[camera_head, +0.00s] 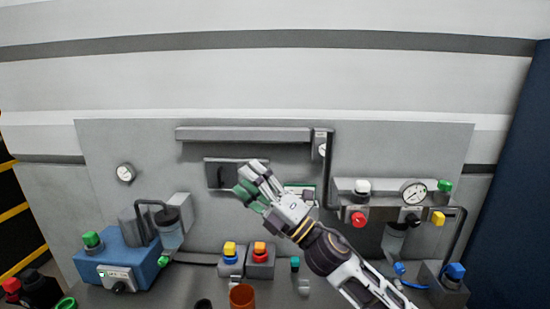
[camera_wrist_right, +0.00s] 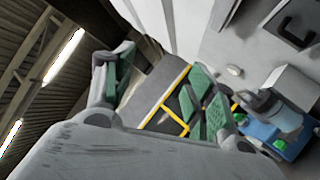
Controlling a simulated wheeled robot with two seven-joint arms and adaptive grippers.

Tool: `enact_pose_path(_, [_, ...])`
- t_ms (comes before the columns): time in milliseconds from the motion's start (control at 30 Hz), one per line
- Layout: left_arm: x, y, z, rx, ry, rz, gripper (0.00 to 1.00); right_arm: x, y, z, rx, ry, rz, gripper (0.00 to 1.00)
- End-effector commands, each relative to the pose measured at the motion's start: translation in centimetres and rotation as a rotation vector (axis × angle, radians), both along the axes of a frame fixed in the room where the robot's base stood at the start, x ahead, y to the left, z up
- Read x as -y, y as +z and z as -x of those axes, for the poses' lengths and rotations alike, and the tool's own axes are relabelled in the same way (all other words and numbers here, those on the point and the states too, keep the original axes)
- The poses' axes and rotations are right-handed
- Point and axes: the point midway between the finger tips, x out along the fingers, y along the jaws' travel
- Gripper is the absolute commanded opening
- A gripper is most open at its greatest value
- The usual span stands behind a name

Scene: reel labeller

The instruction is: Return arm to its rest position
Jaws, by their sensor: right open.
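My right gripper (camera_head: 256,186) is raised in front of the grey panel (camera_head: 270,230) in the head view, its arm coming in from the lower right. Its green-padded fingers also show in the right wrist view (camera_wrist_right: 160,90), spread wide with nothing between them. The fingers overlap the dark handled plate (camera_head: 222,175) in the head view; I cannot tell how far apart they are. My left gripper does not show.
A blue box (camera_head: 128,262) with a green knob stands at the left. Yellow and orange buttons (camera_head: 230,249) and an orange cup (camera_head: 242,296) are at the lower middle. A gauge (camera_head: 413,192) and valves stand at the right. The wall above is clear.

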Motion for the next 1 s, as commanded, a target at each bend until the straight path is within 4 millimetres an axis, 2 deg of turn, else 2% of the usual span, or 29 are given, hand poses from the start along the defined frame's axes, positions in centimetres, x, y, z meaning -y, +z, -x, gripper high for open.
enact_pose_path(267, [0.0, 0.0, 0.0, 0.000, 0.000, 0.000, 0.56, 4.0, -3.1, -2.6, -0.272, -0.122, -0.171, 0.56])
enact_pose_path(467, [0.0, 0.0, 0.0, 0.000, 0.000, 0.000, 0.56, 7.2, -6.4, -4.0, -0.474, -0.212, -0.283, 0.56])
enact_pose_path(767, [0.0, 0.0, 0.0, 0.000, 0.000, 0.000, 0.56, 12.1, -13.1, -4.7, -0.782, -0.353, -0.436, 0.56])
enact_pose_path(1000, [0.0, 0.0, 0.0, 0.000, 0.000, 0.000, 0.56, 15.8, -19.4, -3.6, -1.031, -0.474, -0.544, 0.56])
